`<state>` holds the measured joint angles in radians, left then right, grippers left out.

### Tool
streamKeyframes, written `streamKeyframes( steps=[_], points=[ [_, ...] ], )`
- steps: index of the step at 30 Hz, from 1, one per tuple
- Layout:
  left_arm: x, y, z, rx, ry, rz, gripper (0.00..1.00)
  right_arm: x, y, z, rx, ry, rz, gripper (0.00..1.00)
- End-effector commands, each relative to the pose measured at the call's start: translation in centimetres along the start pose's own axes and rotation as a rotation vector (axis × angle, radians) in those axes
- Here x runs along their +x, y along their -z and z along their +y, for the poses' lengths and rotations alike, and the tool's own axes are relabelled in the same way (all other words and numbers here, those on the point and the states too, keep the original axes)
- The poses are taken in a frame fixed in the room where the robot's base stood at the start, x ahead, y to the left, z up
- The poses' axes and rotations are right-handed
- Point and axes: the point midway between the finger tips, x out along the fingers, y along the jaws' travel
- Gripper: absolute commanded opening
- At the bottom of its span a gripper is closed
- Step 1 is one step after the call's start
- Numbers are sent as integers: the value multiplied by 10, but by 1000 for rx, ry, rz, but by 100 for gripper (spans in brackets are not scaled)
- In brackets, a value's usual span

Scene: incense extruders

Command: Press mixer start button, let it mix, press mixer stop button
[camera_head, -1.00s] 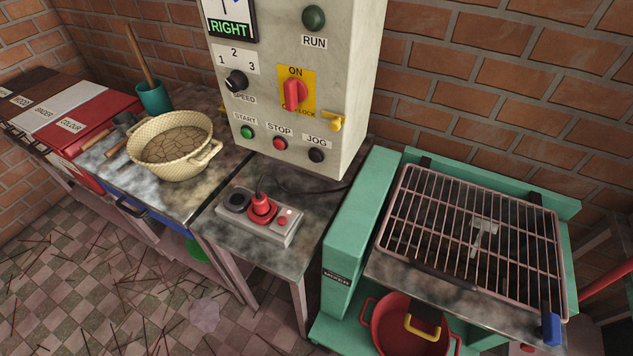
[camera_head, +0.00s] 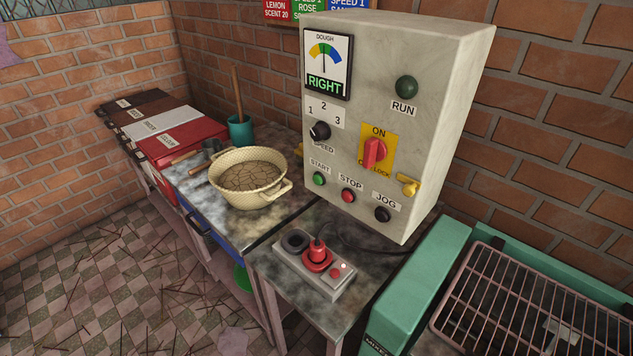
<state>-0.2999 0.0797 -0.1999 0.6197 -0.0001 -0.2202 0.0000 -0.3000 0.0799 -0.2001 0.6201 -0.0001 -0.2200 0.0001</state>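The control box (camera_head: 400,110) stands at the centre right of the head view. Its green START button (camera_head: 319,179), red STOP button (camera_head: 348,196) and black JOG button (camera_head: 382,214) sit in a row low on its face. The black SPEED knob (camera_head: 320,131) is above START. The red ON switch (camera_head: 374,153) sits on a yellow plate. The DOUGH gauge (camera_head: 325,63) reads RIGHT, with its needle near the green middle. The RUN lamp (camera_head: 406,88) is dark green and looks unlit. The mixer (camera_head: 455,270) is teal with a metal grate, partly cut off. Neither gripper shows.
A grey socket box (camera_head: 313,266) with a red plug lies on the bench before the control box. A cream basin (camera_head: 248,177) of cracked dough stands left of it. Thin sticks litter the floor.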

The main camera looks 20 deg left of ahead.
Motion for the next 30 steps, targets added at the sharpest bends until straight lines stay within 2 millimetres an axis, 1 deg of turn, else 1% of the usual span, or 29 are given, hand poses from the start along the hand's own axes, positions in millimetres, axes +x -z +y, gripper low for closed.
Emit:
streamKeyframes(
  steps=[4,5,6,8,9,11,12,14,15,30],
  points=[
    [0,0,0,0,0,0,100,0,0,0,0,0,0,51],
    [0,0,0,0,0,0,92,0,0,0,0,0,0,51],
    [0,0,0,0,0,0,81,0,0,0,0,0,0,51],
    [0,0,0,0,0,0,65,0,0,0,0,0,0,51],
    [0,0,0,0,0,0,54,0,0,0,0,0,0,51],
    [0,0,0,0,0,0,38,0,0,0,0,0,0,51],
    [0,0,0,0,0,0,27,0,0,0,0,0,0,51],
    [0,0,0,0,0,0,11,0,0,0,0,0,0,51],
    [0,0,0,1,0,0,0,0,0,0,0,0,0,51],
    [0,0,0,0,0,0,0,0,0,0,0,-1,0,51]
  ],
)
